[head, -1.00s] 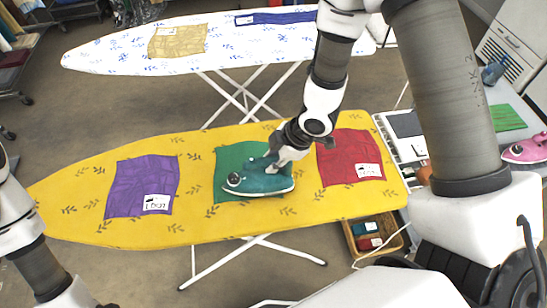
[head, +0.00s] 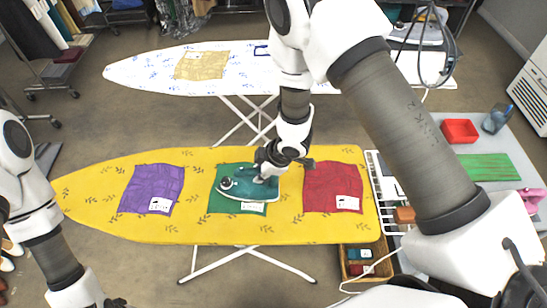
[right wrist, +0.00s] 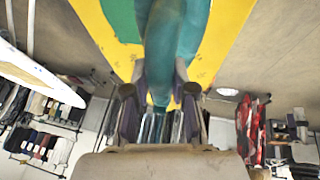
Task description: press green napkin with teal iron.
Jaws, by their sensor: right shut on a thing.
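The green napkin (head: 228,203) lies flat on the yellow ironing board (head: 100,205), between a purple napkin (head: 155,183) and a red napkin (head: 330,183). The teal iron (head: 243,189) sits across the green napkin's middle, nose to the left, its sole apparently on the cloth. My right gripper (head: 268,170) is shut on the iron's handle from above. In the right wrist view, the fingers (right wrist: 160,92) flank the teal handle (right wrist: 165,50). My left arm hangs at the left edge; its gripper is barely visible at the bottom, its jaws unclear.
A white board (head: 150,72) with a tan napkin (head: 202,65) stands behind. A wicker basket (head: 382,270) stands below the yellow board's right end.

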